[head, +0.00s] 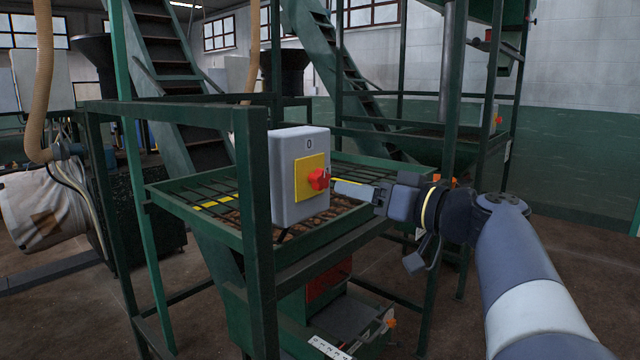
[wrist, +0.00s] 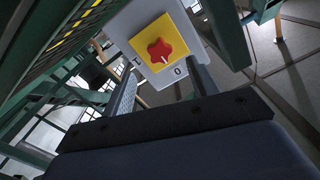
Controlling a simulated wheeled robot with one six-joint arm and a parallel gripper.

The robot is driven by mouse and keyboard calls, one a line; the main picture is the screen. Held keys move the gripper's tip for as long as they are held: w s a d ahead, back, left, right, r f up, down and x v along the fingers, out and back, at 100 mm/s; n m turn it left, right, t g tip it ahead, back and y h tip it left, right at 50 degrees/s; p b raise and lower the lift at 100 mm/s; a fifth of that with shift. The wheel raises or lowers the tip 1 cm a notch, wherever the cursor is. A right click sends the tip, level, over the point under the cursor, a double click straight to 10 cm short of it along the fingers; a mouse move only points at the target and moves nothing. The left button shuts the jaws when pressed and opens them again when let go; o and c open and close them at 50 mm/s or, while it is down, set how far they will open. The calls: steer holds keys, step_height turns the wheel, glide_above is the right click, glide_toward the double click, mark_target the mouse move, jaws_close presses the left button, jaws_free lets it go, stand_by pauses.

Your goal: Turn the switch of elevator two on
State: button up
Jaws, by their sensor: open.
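A grey switch box (head: 292,208) with a yellow plate (head: 303,183) and a red rotary knob (head: 319,179) is mounted on the green frame. A "0" is printed above the plate. In the wrist view, the red knob (wrist: 161,51) sits on the yellow plate, and its white mark points towards the "0". A second mark, like an "I", is by another side of the plate. My gripper (head: 337,184) is open right in front of the knob, with its fingers to either side in the wrist view. I cannot tell whether they touch it. No elevator number is readable.
A green post (head: 255,230) stands left of the box, and a grated hopper (head: 200,205) lies behind it. Another small box with a red knob (head: 498,120) is farther back right. A white bag (head: 40,210) is at left. Floor at right is open.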

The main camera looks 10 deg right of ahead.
mark_target(324, 182)
steer(key=x, duration=0.7)
steer(key=shift+w+a, duration=0.25)
steer(key=shift+w, duration=0.05)
steer(key=shift+c, duration=0.5)
steer(key=c, duration=0.9)
